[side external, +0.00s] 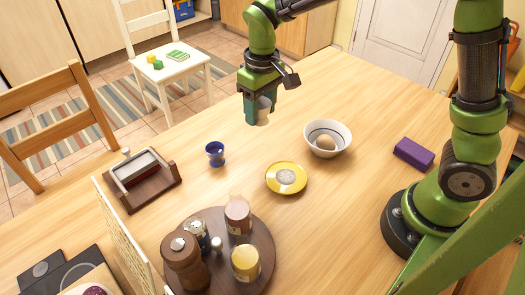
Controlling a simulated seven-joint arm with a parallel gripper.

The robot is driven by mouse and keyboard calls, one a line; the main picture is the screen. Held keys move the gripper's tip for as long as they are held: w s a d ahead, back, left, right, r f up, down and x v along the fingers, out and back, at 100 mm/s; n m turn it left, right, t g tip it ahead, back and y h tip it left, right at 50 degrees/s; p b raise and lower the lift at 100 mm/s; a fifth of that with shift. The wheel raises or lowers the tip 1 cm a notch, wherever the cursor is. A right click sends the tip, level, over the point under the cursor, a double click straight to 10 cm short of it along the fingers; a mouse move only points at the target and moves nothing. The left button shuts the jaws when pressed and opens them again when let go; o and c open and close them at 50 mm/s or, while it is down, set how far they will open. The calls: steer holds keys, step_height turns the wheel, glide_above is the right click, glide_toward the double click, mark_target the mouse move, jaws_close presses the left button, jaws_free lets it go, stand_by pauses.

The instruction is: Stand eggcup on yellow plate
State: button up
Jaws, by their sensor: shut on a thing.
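My gripper (259,110) is in the air above the table, behind the yellow plate and up to its left. It is shut on a small pale grey-and-beige object (263,117), partly hidden by the fingers; I cannot tell its full shape. The yellow plate (273,185) lies flat on the table with a round pale grey patch at its centre; I cannot tell whether that is a pattern or a thing. A small dark blue footed cup (215,154), shaped like an eggcup, stands upright on the table left of the plate.
A white bowl (343,130) holding an egg (325,143) stands right of the plate. A purple block (414,153) lies farther right. A round dark tray (217,280) with a mill, jars and bottle is in front. A butter dish (141,172) stands left.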

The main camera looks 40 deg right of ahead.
glide_above(286, 177)
step_height(286, 177, down, 2)
steer(key=f, duration=0.1)
steer(key=shift+m, duration=0.4)
step_height(286, 177, down, 8)
steer(key=shift+f, duration=0.1)
steer(key=shift+f, duration=0.1)
steer(key=o, duration=1)
steer(key=shift+o, duration=0.2)
step_height(286, 177, up, 12)
steer(key=s+d+r+m+t+y, duration=0.1)
steer(key=s+d+r+m+t, duration=0.3)
steer(key=r, duration=0.5)
steer(key=shift+s+d+r+t+y, duration=0.4)
steer(key=shift+s+d+t, duration=0.95)
steer(key=shift+d, duration=0.45)
